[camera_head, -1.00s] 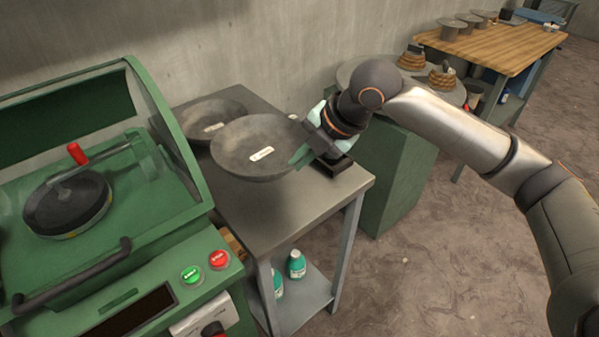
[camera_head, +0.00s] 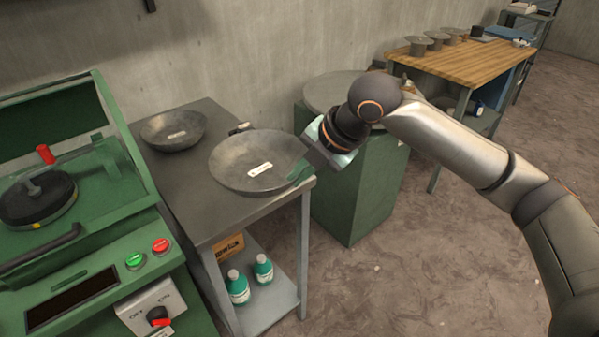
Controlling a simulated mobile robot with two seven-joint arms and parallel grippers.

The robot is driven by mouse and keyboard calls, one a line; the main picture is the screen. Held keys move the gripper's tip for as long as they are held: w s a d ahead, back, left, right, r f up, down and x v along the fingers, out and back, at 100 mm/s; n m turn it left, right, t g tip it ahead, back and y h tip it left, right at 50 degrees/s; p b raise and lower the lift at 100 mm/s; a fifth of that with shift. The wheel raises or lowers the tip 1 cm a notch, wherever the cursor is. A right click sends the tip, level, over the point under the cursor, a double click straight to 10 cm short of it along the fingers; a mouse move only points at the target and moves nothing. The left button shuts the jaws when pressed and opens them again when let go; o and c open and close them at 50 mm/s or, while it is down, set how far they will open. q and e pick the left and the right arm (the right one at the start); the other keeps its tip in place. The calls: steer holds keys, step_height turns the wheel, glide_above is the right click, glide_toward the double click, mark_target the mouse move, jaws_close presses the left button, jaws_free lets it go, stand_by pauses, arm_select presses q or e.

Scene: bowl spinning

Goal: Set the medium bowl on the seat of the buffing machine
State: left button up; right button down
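A grey bowl (camera_head: 232,176) with a white label is over the right part of the metal table. My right gripper (camera_head: 302,172) is shut on its right rim. The bowl looks about level; whether it clears the tabletop is hard to tell. A second grey bowl (camera_head: 160,136), also labelled, stands at the table's back left. The label sizes are unreadable. The green buffing machine (camera_head: 108,250) is at the left with its lid raised. My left gripper is out of view.
The metal table (camera_head: 195,205) stands close beside the machine, with green-white bottles (camera_head: 238,288) and a box (camera_head: 229,247) on its lower shelf. A green pedestal (camera_head: 350,190) with a round top is behind my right gripper. A wooden table (camera_head: 455,62) is farther back.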

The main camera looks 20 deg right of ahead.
steer(key=s+d+f+m+g+h, duration=0.1)
steer(key=s+f+m+h, duration=0.4)
steer(key=f+m, duration=0.5)
steer(key=s+d+f+m+g+h, duration=0.1)
steer(key=s+f+m+g+h, duration=0.3)
steer(key=s+f+m, duration=0.6)
steer(key=f+m+h, duration=0.1)
steer(key=m, duration=0.4)
steer(key=shift+d+m, duration=0.3)
steer(key=shift+d, duration=0.1)
